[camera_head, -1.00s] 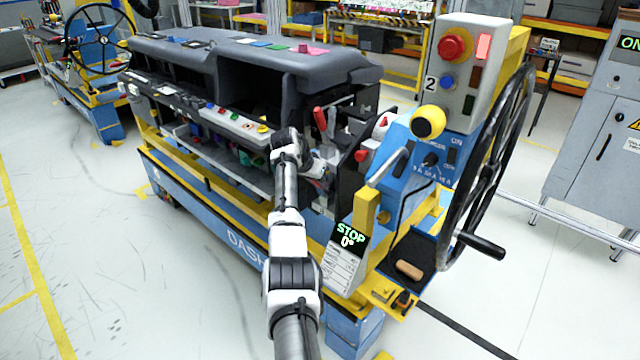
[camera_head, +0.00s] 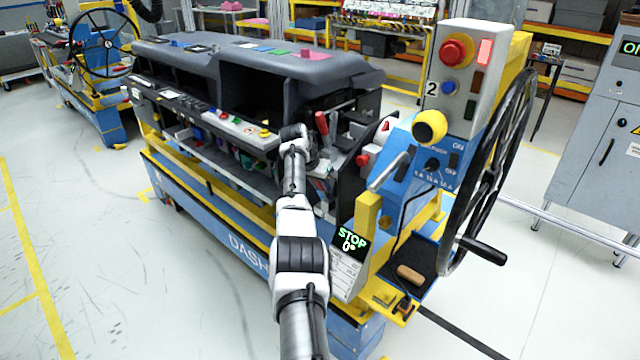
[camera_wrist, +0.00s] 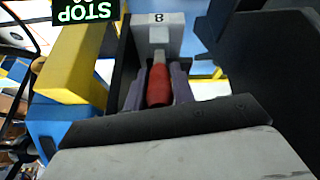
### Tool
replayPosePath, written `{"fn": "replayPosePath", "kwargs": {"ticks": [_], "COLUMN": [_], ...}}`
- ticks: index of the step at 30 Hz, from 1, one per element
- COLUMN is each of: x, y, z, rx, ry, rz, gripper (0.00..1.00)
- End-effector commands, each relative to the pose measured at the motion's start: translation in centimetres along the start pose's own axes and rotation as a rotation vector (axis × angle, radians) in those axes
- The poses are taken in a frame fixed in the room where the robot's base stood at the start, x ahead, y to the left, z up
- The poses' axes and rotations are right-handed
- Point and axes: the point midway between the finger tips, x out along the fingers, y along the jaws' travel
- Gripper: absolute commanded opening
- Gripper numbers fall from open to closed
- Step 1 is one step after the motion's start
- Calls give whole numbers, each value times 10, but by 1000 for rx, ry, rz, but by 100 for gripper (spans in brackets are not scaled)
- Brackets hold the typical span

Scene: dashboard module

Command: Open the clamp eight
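Clamp eight shows in the wrist view as a red handle (camera_wrist: 159,85) on a metal stem, below a pale block marked 8 (camera_wrist: 157,18). My gripper (camera_wrist: 158,88) has one grey-purple finger on each side of the red handle, very near it; whether both press on it I cannot tell. In the head view my gripper (camera_head: 318,168) is at the right end of the dashboard module (camera_head: 250,50), largely hidden by my wrist, and the clamp it straddles cannot be made out there.
Another red handle (camera_head: 322,123) stands upright just above my wrist. A yellow post (camera_head: 367,225) and a STOP display (camera_head: 352,239) are close on the right, with a blue control box (camera_head: 428,165) and large black handwheel (camera_head: 492,170) beyond. The floor at left is clear.

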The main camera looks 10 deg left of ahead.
Motion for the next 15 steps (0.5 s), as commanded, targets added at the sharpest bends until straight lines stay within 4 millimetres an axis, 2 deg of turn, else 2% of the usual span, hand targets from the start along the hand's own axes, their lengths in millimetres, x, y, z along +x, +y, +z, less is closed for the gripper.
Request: {"fn": "replayPosePath", "kwargs": {"ticks": [1, 4, 15], "x": [0, 0, -4], "y": [0, 0, 0], "z": [0, 0, 0], "rx": [0, 0, 0], "ry": [0, 0, 1], "rz": [0, 0, 1], "gripper": [32, 44, 44]}}
